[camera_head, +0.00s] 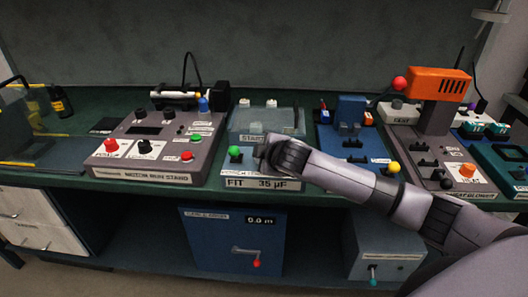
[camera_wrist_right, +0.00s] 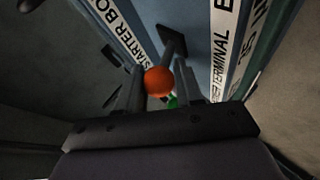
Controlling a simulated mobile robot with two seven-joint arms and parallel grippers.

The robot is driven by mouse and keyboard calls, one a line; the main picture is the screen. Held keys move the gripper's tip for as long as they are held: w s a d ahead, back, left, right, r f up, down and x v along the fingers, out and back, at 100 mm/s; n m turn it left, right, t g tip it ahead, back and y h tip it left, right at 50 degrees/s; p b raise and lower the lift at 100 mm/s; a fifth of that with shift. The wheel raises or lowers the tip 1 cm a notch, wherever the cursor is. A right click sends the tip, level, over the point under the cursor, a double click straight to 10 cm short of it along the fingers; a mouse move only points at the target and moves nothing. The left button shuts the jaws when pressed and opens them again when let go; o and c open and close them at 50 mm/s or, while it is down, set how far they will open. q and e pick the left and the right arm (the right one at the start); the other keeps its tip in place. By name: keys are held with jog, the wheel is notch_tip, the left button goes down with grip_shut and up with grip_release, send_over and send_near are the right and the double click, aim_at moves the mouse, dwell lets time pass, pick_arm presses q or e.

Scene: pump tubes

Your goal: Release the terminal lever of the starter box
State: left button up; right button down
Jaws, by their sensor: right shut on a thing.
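The starter box (camera_head: 262,119) stands on the bench in the middle of the head view, with a clear grey top part and a "FIT 35 µF" label on its front. A green knob (camera_head: 235,152) is on its left front. My right gripper (camera_head: 266,152) reaches to the front of the box and hides part of it. In the right wrist view, the terminal lever's orange ball knob (camera_wrist_right: 158,81) sits between the two fingers of my right gripper (camera_wrist_right: 160,84), which is shut on it. A dark lever arm (camera_wrist_right: 173,42) shows beyond the knob. My left gripper is not in view.
A grey motor run stand (camera_head: 150,150) is left of the box. A blue device (camera_head: 350,143) and a heat blower with an orange top (camera_head: 438,84) are to the right. Below the bench are a blue box (camera_head: 232,240) with a red-knobbed crank and a grey box (camera_head: 385,248).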

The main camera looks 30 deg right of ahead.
jog(key=shift+s+d+f+n+t+h+b, duration=0.15)
jog(key=shift+f+t+h+b, duration=0.15)
jog(key=shift+t+b, duration=0.25)
jog(key=shift+s+d+f+n+t+h+b, duration=0.15)
jog(key=shift+t+h+b, duration=0.15)
jog(key=shift+t+b, duration=0.2)
jog(key=shift+a+f, duration=0.1)
jog(key=shift+a, duration=0.05)
jog(key=c, duration=0.9)
grip_release()
